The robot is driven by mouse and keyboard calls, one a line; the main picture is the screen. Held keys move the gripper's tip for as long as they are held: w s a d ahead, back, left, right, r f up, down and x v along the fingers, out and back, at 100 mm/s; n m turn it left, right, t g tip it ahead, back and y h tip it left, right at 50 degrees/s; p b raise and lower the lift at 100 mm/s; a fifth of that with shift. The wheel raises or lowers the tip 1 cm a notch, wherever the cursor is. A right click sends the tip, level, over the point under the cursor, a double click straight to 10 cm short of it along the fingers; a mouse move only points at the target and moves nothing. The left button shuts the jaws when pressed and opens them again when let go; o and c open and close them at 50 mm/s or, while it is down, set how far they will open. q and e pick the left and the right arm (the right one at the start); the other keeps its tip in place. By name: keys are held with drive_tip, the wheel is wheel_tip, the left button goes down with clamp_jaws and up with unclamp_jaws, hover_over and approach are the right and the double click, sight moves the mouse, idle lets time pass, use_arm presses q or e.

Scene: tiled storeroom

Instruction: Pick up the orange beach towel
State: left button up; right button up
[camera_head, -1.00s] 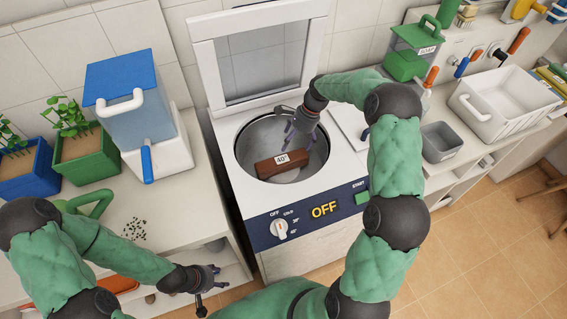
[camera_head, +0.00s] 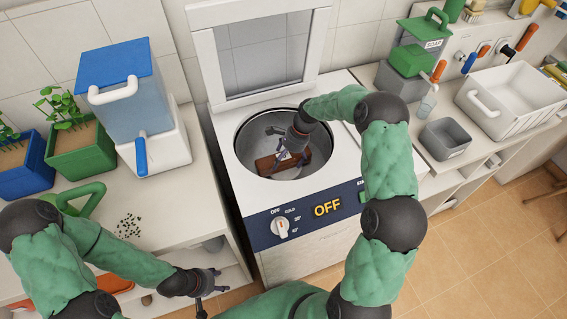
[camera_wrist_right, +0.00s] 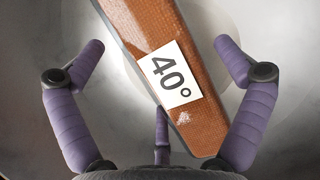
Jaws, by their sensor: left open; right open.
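A folded orange-brown piece with a woven-looking surface, apparently the orange beach towel (camera_head: 268,165), lies in the washer drum (camera_head: 322,124). In the right wrist view the same towel (camera_wrist_right: 178,100) carries a white label reading 40° and runs diagonally between the spread fingers. My right gripper (camera_head: 284,157) is inside the drum, open, just above the towel and partly hiding it. Whether any finger touches it I cannot tell. My left gripper (camera_head: 210,292) is open and empty, low in front of the left counter.
The washer's lid (camera_head: 262,55) stands open behind the drum; its panel (camera_head: 310,213) reads OFF. A blue-lidded dispenser (camera_head: 130,100) and planters (camera_head: 80,150) stand at left. A grey bin (camera_head: 445,138) and white basket (camera_head: 510,100) are at right. Something orange (camera_head: 115,284) lies on the lower left shelf.

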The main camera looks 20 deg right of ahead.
drive_tip(key=shift+r, duration=0.1)
drive_tip(key=shift+c, duration=0.3)
drive_tip(key=c, duration=1.2)
